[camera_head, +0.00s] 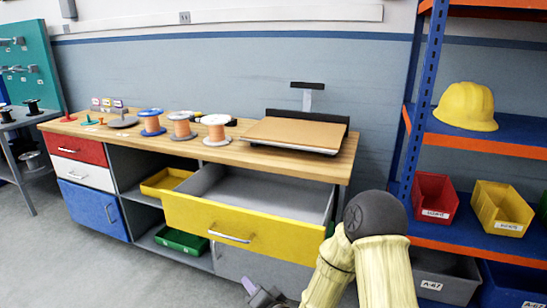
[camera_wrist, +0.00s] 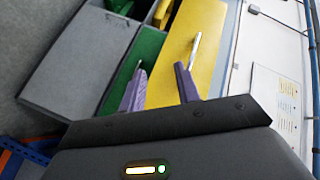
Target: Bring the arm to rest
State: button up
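My gripper (camera_head: 250,287) is low in front of the workbench in the head view, at the bottom edge, with my arm bent to its right. In the wrist view its two purple fingers (camera_wrist: 160,82) stand apart with nothing between them. The open yellow drawer (camera_head: 190,221) is behind and above the gripper in the head view. Its yellow front (camera_wrist: 192,25) and handle also show ahead of the fingers in the wrist view. I cannot tell the exact gap between fingers and drawer. My arm covers part of the drawer's right end.
The wooden benchtop (camera_head: 240,152) holds several spools and a flat tan-topped device (camera_head: 296,134). A blue-orange shelf rack (camera_head: 480,138) with bins and a yellow helmet (camera_head: 466,106) stands at the right, close to my arm. Floor (camera_head: 60,255) at the left is clear.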

jog(key=s+d+n+g+h, duration=0.2)
jog(key=d+g+h, duration=0.1)
jog(key=d, duration=0.3)
jog(key=s+d+n+g+h, duration=0.3)
jog(key=d, duration=0.4)
jog(key=s+d+r+g+h, duration=0.2)
jog(key=s+d+r+g, duration=0.25)
jog(key=s+d, duration=0.5)
jog(key=w+p+v, duration=0.2)
jog(key=p+v, duration=1)
jog(key=p, duration=0.1)
jog(key=w+a+r+p+v, duration=0.1)
jog(key=w+p+v, duration=0.1)
jog(key=p+v, duration=1)
jog(key=w+a+p+v, duration=0.1)
jog(key=w+p+v, duration=0.1)
jog(key=p+v, duration=1.1)
notch_tip(320, 180, up, 2)
jog(key=shift+w+a+p, duration=0.2)
jog(key=shift+p, duration=0.1)
dwell(1.1)
